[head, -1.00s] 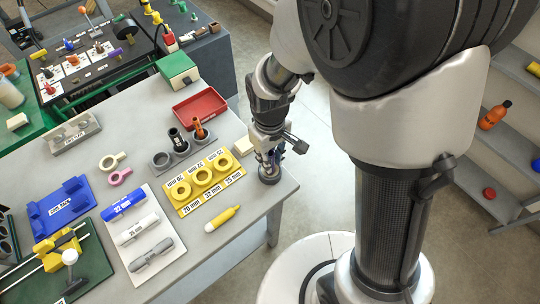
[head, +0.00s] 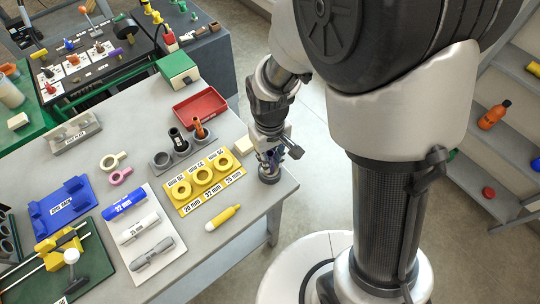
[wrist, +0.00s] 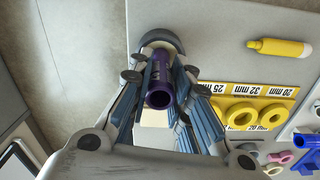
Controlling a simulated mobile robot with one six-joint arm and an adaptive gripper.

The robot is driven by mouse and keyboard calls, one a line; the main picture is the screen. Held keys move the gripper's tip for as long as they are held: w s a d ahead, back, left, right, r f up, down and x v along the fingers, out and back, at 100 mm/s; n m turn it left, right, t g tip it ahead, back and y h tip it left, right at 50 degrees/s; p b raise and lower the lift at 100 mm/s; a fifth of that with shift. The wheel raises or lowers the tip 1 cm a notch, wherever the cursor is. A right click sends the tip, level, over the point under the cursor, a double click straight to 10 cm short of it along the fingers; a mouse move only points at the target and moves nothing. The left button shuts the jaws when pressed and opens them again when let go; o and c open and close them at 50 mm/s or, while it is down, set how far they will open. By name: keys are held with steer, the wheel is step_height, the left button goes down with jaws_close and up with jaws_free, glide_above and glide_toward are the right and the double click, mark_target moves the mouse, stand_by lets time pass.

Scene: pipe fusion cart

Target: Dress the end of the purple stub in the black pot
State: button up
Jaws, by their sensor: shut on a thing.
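My gripper (head: 270,157) is at the right corner of the grey table, pointing down over the black pot (head: 268,179). In the wrist view my gripper (wrist: 160,76) is shut on the purple stub (wrist: 160,80), with a finger on each side of it. The stub is a short tube with its open near end facing the wrist camera. Its far end points to the pot, whose dark rim (wrist: 164,36) shows as an arc beyond the fingers. I cannot tell whether the stub's far end is inside the pot. The fingers hide most of the stub in the head view.
A yellow gauge board (head: 205,184) with rings lies left of the gripper, and a yellow marker (head: 223,217) lies in front of it. A cream block (head: 243,146) and a red tray (head: 200,104) are close by. The table edge is just right of the pot.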

steer(key=shift+m, duration=0.7)
steer(key=n, duration=0.6)
steer(key=shift+n, duration=0.4)
steer(key=m+p, duration=0.1)
steer(key=m, duration=0.5)
steer(key=shift+m, duration=0.4)
steer(key=n, duration=0.6)
steer(key=shift+s+f+n, duration=0.1)
steer(key=shift+n, duration=0.3)
steer(key=m, duration=0.6)
steer(key=shift+m, duration=0.4)
steer(key=n, duration=0.3)
steer(key=shift+p, duration=0.35)
steer(key=n, duration=0.3)
steer(key=shift+n, duration=0.4)
steer(key=m, duration=0.6)
steer(key=shift+m, duration=0.4)
steer(key=n, duration=0.6)
steer(key=shift+n, duration=0.4)
steer(key=m, duration=0.6)
steer(key=shift+m+p, duration=0.3)
steer(key=shift+m, duration=0.1)
steer(key=n, duration=0.6)
steer(key=shift+n, duration=0.4)
steer(key=m, duration=0.6)
steer(key=shift+m, duration=0.4)
